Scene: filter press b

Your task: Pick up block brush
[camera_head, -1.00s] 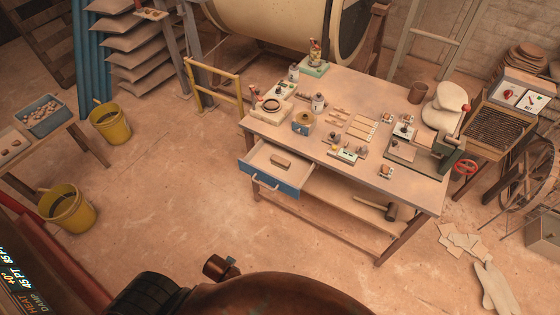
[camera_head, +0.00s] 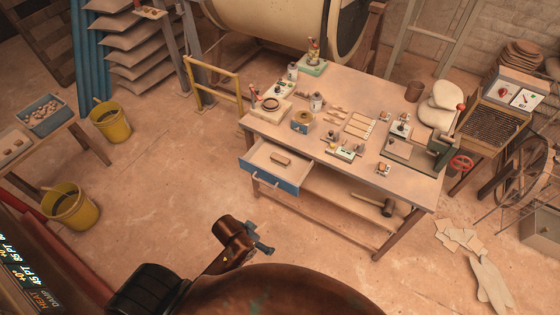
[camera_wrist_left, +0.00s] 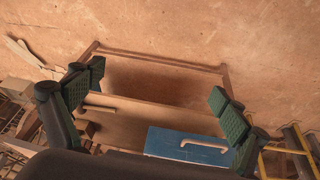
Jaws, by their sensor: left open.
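A small brown block (camera_head: 281,159), which looks like the block brush, lies in the open blue-fronted drawer (camera_head: 270,180) at the left front of the workbench. Its bristles cannot be made out. My left gripper (camera_head: 265,247) is in front of the bench, low in the head view and well apart from the drawer. In the left wrist view my left gripper (camera_wrist_left: 157,86) has its green-padded fingers wide apart with nothing between them. The drawer front (camera_wrist_left: 186,147) and its pale handle (camera_wrist_left: 205,144) show beyond them. The drawer's inside is hidden there. My right gripper is out of view.
The workbench top (camera_head: 330,165) holds jars, small tools and a green press (camera_head: 442,152). A mallet (camera_head: 375,204) lies on the lower shelf. A yellow frame (camera_head: 213,85) stands left of the bench. Yellow buckets (camera_head: 72,207) stand at the left. Floor before the drawer is clear.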

